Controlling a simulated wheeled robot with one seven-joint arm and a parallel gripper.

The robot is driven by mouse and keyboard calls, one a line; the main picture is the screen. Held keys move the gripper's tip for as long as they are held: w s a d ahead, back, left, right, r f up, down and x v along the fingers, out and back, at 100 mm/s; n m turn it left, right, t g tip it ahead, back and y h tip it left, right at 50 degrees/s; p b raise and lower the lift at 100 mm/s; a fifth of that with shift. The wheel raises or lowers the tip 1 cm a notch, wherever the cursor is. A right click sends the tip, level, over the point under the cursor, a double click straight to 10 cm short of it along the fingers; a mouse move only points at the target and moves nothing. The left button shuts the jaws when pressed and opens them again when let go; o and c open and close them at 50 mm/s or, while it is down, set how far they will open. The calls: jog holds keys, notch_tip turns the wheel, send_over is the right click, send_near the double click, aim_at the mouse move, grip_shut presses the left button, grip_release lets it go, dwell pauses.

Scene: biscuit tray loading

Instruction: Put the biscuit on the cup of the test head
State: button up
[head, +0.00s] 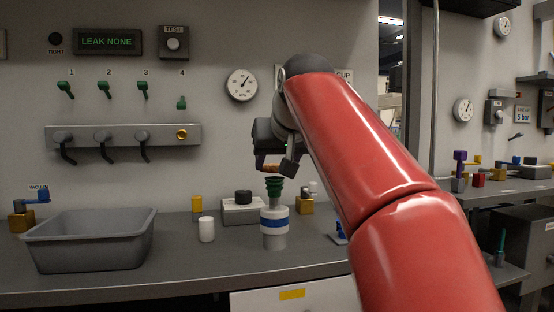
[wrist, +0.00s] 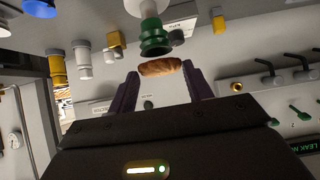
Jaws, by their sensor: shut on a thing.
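The test head (head: 274,240) is an upright white cylinder with a blue band. Its green ribbed cup (head: 274,188) faces up on top, and also shows in the wrist view (wrist: 155,40). My gripper (head: 273,168) is just above the cup. It is shut on the brown biscuit (wrist: 160,67), which sits between its two dark purple fingers. In the head view only a small orange-brown part of the biscuit (head: 271,168) shows. The biscuit is close to the cup's rim; a small gap seems to part them in the head view.
A grey bin (head: 90,240) stands on the bench at left. A white cylinder (head: 206,229), a yellow-topped post (head: 196,207) and a grey box with a black knob (head: 241,211) stand left of the test head. A panel (head: 107,41) reads "LEAK NONE". My arm covers the bench at right.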

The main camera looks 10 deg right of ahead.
jog(key=shift+f+b, duration=0.55)
jog(key=shift+f, duration=0.15)
jog(key=o, duration=0.8)
jog(key=shift+c, duration=0.2)
jog(key=shift+r, duration=0.1)
jog(key=p+v, duration=0.1)
jog(key=v, duration=0.6)
jog(key=s+f+g, duration=0.1)
jog(key=s+f, duration=0.6)
jog(key=f, duration=0.6)
jog(key=s+f+g, duration=0.2)
jog(key=s+f, duration=0.5)
jog(key=f, duration=0.7)
jog(key=s+f+g, duration=0.2)
jog(key=s+f, duration=0.5)
jog(key=f, duration=0.6)
jog(key=shift+f, duration=0.35)
